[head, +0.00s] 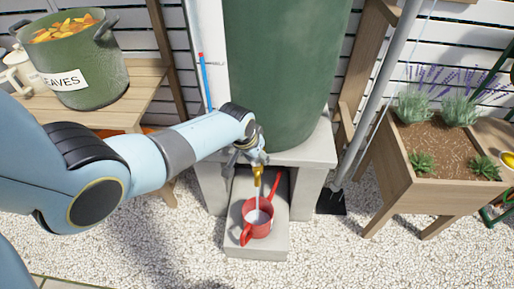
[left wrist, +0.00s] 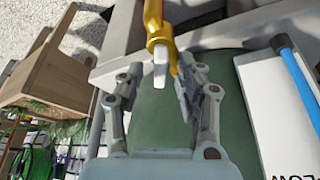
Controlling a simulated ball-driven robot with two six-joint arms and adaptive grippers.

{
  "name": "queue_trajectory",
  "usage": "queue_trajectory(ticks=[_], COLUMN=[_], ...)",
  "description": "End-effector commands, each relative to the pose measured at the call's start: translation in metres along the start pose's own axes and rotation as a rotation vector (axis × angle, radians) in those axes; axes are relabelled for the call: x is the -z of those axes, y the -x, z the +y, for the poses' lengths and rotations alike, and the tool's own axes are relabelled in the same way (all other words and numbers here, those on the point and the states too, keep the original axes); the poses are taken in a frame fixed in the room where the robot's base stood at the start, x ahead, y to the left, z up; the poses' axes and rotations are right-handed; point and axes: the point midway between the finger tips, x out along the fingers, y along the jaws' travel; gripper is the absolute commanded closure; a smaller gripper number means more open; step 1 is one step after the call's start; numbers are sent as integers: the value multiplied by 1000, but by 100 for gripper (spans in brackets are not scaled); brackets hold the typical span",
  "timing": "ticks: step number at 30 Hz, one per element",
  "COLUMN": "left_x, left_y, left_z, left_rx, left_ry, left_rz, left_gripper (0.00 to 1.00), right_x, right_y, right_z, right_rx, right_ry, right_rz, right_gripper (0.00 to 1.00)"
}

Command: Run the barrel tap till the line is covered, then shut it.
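The green rain barrel (head: 285,70) stands on a grey block stand. Its brass tap (head: 257,176) has a pale stream of water falling from it into a red watering can (head: 262,230) below. Pale water shows inside the can; no line can be made out there. My left gripper (head: 250,152) is at the tap in the head view. In the left wrist view, my left gripper (left wrist: 166,76) has its fingers apart, with the brass tap (left wrist: 157,28) ahead of them and its lever close to the right-hand finger; contact is unclear. My right gripper is out of view.
A blue-filled gauge tube (head: 205,82) runs up a white panel left of the barrel. A green pot of leaves (head: 75,65) stands on a wooden table at left. A wooden planter (head: 425,185) stands at right. The gravel in front is clear.

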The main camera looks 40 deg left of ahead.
Motion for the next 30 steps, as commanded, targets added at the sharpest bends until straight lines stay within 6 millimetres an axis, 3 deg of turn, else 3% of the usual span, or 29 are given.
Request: queue_trajectory(ticks=[8,24,30], left_x=[1,0,0], left_y=[9,101,118], left_z=[0,0,0], left_rx=[0,1,0], left_ry=[-1,-1,0], left_rz=[2,2,0], left_gripper=[64,64,64], right_x=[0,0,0], right_y=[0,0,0], right_z=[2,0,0], right_rx=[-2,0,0], right_ry=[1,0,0], right_rz=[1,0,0], right_gripper=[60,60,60])
